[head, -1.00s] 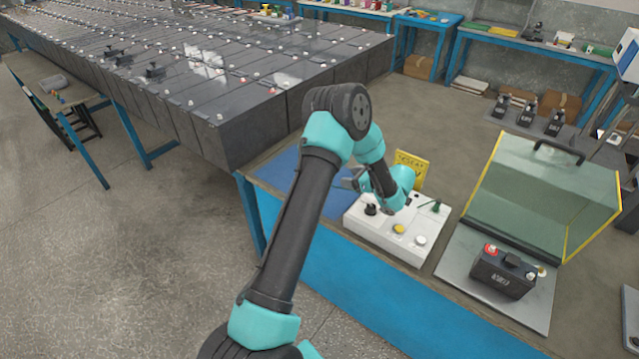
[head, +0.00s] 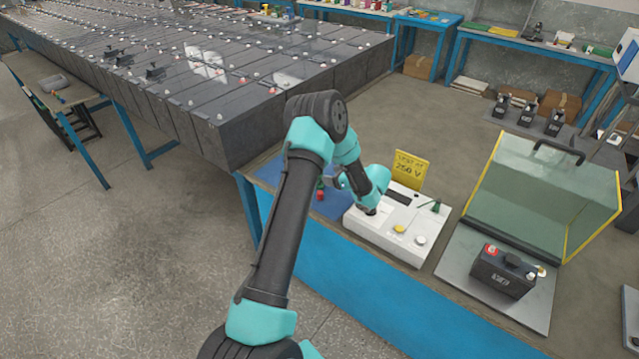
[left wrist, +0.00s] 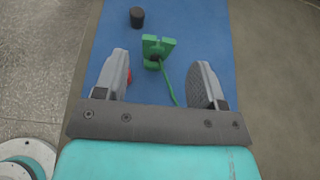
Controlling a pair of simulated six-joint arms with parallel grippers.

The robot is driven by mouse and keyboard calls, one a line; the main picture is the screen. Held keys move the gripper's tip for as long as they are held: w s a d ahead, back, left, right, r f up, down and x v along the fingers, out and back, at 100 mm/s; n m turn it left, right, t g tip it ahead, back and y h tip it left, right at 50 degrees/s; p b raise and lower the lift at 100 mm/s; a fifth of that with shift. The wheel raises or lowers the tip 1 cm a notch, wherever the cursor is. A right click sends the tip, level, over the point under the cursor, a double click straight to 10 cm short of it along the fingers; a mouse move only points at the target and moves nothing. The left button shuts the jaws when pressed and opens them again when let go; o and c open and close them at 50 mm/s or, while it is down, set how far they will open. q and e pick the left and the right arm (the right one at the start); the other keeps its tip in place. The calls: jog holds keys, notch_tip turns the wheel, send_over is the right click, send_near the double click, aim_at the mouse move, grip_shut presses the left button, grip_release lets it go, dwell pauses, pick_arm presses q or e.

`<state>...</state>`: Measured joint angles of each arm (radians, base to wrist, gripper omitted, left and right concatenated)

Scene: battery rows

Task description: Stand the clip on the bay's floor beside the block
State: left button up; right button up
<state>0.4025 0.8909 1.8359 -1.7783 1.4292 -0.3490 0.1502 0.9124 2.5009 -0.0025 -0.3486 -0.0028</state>
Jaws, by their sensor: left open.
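In the left wrist view a green clip (left wrist: 157,46) with a thin green lead is on the blue mat, ahead of the gap between my fingers. My left gripper (left wrist: 165,75) is open and empty; in the head view the left gripper (head: 332,182) is over the mat. A bit of red (left wrist: 129,75) shows beside the left finger, mostly hidden by it. My right gripper is out of view.
A white instrument box (head: 380,238) with knobs stands between the mat and the bay, with a yellow sign (head: 410,168) behind it. A black cylinder (left wrist: 137,17) is on the mat beyond the clip. Long battery rows (head: 225,90) fill the left back.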

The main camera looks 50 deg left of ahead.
pick_arm(q)
jog(key=shift+x, duration=1.85)
jog(key=shift+a, duration=0.1)
jog(key=x, duration=0.5)
jog(key=shift+f, duration=0.25)
jog(key=shift+c, duration=0.4)
jog(key=c, duration=1)
jog(key=shift+c, duration=0.2)
jog(key=shift+r, duration=0.15)
